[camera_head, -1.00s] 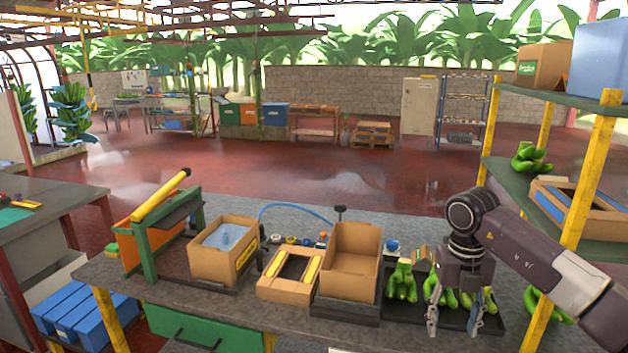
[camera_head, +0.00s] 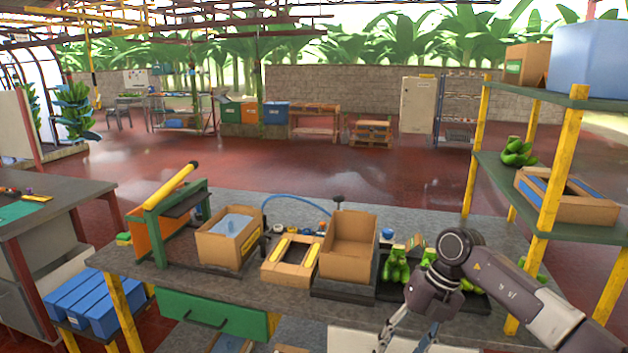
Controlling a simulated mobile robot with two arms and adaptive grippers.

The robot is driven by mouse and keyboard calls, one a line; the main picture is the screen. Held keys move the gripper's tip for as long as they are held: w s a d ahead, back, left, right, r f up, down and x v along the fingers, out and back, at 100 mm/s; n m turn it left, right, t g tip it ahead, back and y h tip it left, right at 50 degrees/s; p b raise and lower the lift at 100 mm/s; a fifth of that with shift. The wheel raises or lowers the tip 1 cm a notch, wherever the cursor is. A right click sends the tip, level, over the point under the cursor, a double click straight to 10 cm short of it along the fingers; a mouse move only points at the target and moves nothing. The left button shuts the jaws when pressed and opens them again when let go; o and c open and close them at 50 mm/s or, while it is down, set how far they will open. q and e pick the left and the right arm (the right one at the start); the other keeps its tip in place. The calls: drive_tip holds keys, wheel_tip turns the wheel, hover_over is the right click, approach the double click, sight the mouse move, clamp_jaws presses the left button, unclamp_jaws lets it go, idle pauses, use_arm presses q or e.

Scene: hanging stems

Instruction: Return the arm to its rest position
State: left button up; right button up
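My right arm comes in from the right, and its gripper (camera_head: 408,338) hangs low at the front edge of the workbench (camera_head: 240,291). Its two fingers are spread apart with nothing seen between them, though the tips run to the bottom edge of the picture. Green banana bunches (camera_head: 396,266) lie on a dark tray on the right of the bench, behind the gripper and partly hidden by my arm. My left arm and gripper are not in view.
An empty cardboard box (camera_head: 349,245), a carton with yellow edges (camera_head: 292,259) and a box with a blue liner (camera_head: 228,241) stand along the bench. A green-framed device (camera_head: 170,222) is at its left. A yellow-posted shelf (camera_head: 550,190) stands close to my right arm.

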drive_tip(key=w+a+f+m+t+y, duration=0.1)
drive_tip(key=a+f+m+t+y, duration=0.15)
drive_tip(key=a+f+y, duration=0.4)
drive_tip(key=a+f+m+t+y, duration=0.15)
drive_tip(key=a+m+y, duration=0.25)
drive_tip(key=a, duration=0.5)
drive_tip(key=s+d+f+m+t+h, duration=0.2)
drive_tip(key=d+f+m+t+h, duration=0.2)
drive_tip(key=d+f+m, duration=0.55)
drive_tip(key=s+d+f+m+t+h, duration=0.2)
drive_tip(key=f+m+t+h, duration=0.35)
drive_tip(key=f, duration=0.95)
drive_tip(key=s+d+f+m+g+h, duration=0.2)
drive_tip(key=s+d+f+m, duration=0.2)
drive_tip(key=s+f, duration=0.45)
drive_tip(key=s+d+f+m+g+h, duration=0.1)
drive_tip(key=s+d+f+m+g, duration=0.2)
drive_tip(key=s+f, duration=0.55)
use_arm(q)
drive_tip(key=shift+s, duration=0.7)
use_arm(e)
drive_tip(key=s+d+f+m+g+h, duration=0.1)
drive_tip(key=s+f+m+g, duration=0.1)
drive_tip(key=s, duration=1.3)
drive_tip(key=s+d+f+m+g+h, duration=0.1)
drive_tip(key=s+f+g, duration=0.4)
drive_tip(key=s, duration=1.1)
drive_tip(key=shift+s+d+f+m, duration=0.15)
drive_tip(key=shift+s+f+m, duration=0.05)
drive_tip(key=shift+f+m, duration=0.55)
